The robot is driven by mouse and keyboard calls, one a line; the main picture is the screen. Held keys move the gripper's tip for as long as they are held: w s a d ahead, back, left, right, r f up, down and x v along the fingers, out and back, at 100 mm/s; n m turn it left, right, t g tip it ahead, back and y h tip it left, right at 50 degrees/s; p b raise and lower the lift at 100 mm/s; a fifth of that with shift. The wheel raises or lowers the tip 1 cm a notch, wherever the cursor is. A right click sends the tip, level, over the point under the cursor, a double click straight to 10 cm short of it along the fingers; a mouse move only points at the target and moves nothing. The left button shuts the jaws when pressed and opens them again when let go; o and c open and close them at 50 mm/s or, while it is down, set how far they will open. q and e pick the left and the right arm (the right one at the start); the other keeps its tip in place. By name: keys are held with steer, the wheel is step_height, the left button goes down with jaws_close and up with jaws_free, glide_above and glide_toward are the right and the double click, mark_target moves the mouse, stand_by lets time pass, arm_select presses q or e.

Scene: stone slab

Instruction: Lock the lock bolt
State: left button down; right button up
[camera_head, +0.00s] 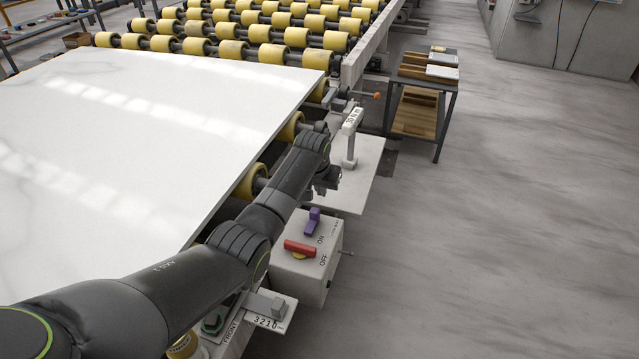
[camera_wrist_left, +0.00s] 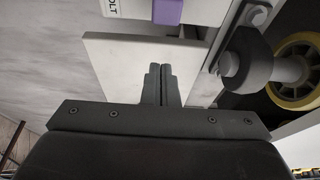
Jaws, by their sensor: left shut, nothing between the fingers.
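The purple lever (camera_head: 312,221) stands on top of a white control box (camera_head: 318,279) marked ON and OFF. In the wrist view the purple part (camera_wrist_left: 167,12) shows at the top edge, beside a label ending in "OLT", which suggests it is the lock bolt. My left gripper (camera_head: 328,187) hangs just behind the box, above a white plate. It is shut and empty; in the wrist view its fingertips (camera_wrist_left: 160,70) are together, apart from the purple part. The arm covers part of the area left of the box. My right gripper is not in view.
A red switch (camera_head: 300,248) sits in front of the purple lever. A white plate (camera_head: 356,190) with an upright post (camera_head: 351,140) lies behind the box. The stone slab (camera_head: 160,130) and yellow rollers (camera_head: 270,53) fill the left. The floor at the right is clear.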

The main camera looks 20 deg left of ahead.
mark_target(312, 223)
arm_select(q)
steer(key=shift+s+f+p, duration=0.35)
steer(key=shift+s+p, duration=0.1)
steer(key=shift+s, duration=0.15)
steer(key=shift+s+f+p, duration=0.3)
steer(key=shift+s+p, duration=0.1)
steer(key=shift+s, duration=0.15)
steer(key=shift+s+f, duration=0.1)
steer(key=shift+s, duration=0.5)
